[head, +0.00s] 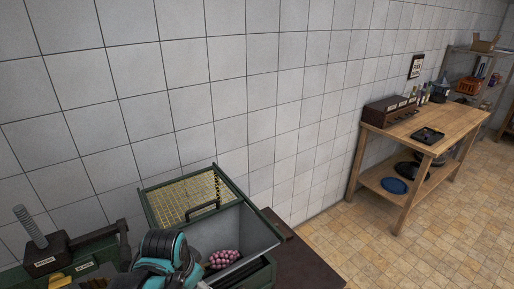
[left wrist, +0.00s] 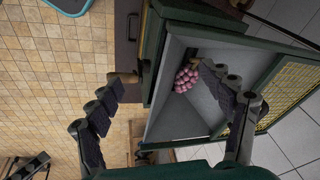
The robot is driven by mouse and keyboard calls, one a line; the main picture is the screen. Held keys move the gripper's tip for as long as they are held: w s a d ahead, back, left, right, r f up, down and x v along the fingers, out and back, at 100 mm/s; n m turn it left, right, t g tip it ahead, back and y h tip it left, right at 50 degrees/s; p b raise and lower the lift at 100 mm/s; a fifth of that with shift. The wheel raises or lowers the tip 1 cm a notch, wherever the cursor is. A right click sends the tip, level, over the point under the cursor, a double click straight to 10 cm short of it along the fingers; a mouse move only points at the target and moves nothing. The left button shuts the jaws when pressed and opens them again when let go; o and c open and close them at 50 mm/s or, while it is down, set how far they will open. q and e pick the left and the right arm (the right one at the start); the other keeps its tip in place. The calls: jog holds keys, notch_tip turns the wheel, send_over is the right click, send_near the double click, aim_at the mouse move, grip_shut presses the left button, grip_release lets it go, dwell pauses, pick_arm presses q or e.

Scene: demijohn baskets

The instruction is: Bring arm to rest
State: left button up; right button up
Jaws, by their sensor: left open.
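My left arm (head: 165,252), teal and dark grey, comes in at the bottom of the head view, in front of the green box; its fingertips are hidden there. In the left wrist view my left gripper (left wrist: 172,82) is open, its two dark padded fingers spread wide. A bunch of pink-purple beads or grapes (left wrist: 186,78) lies in the grey inside of the box, near the right finger; I cannot tell whether they touch. The bunch also shows in the head view (head: 223,259). Nothing is seen held between the fingers. My right gripper is in neither view.
The green box (head: 263,276) has a grey bin (head: 252,240) and a raised yellow mesh lid (head: 186,197). It stands on a dark bench (head: 300,265) by the tiled wall. A threaded post (head: 31,228) stands left. A wooden table (head: 425,148) is farther right; the floor between is clear.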

pick_arm(q)
jog(key=s+a+f+n+t+b, duration=0.1)
jog(key=s+f+n+t+b, duration=0.2)
jog(key=s+f+n+b, duration=0.2)
jog(key=shift+a+f+n+t, duration=0.4)
jog(key=shift+f+n, duration=0.35)
jog(key=shift+n, duration=0.05)
jog(key=shift+r, duration=0.1)
dwell(1.2)
